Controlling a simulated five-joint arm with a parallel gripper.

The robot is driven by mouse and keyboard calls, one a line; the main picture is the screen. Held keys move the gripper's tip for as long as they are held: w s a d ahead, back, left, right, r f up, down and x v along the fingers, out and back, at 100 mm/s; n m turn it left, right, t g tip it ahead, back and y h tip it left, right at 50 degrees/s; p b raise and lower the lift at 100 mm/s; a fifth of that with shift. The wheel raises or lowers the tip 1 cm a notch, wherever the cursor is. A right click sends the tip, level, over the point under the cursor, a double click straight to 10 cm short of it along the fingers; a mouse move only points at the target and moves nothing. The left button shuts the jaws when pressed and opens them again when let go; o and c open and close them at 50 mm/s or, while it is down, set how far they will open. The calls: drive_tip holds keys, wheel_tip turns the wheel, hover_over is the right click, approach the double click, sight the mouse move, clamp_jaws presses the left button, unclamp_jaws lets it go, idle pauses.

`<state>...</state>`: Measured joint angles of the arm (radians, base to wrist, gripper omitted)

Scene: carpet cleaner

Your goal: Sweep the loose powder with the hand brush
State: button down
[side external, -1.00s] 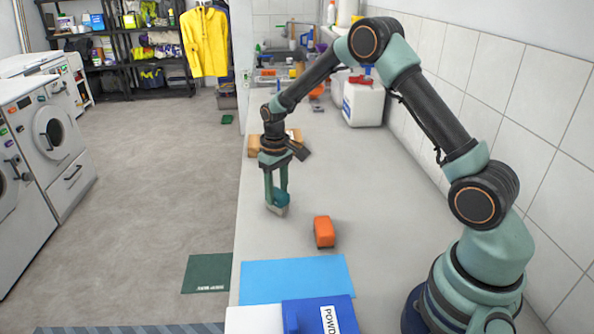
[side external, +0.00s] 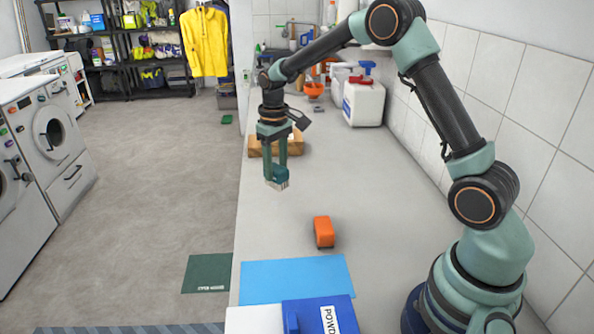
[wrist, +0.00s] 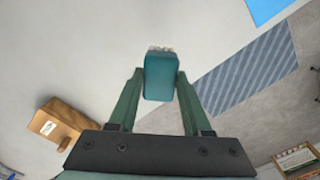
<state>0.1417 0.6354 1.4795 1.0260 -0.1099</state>
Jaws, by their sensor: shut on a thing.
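My gripper (side external: 275,172) is shut on a teal hand brush (side external: 281,174), over the left part of the grey counter. The brush's pale bristles point down; I cannot tell whether they touch the counter. In the wrist view the brush (wrist: 161,78) sits between my two green fingers, with its bristles at the far end. I cannot make out loose powder on the counter.
An orange block (side external: 324,231) and a light blue sheet (side external: 295,277) lie nearer on the counter (side external: 370,215). A white jug (side external: 363,103) stands by the tiled wall. The counter's middle is clear.

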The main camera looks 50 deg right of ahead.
drive_tip(key=shift+w, duration=0.1)
drive_tip(key=shift+w+a, duration=0.3)
drive_tip(key=shift+a, duration=0.1)
drive_tip(key=shift+f, duration=3.7)
drive_tip(key=shift+w+d+f, duration=0.4)
drive_tip(key=shift+w+d, duration=1.1)
drive_tip(key=s+a, duration=0.3)
drive_tip(key=shift+r, duration=4.1)
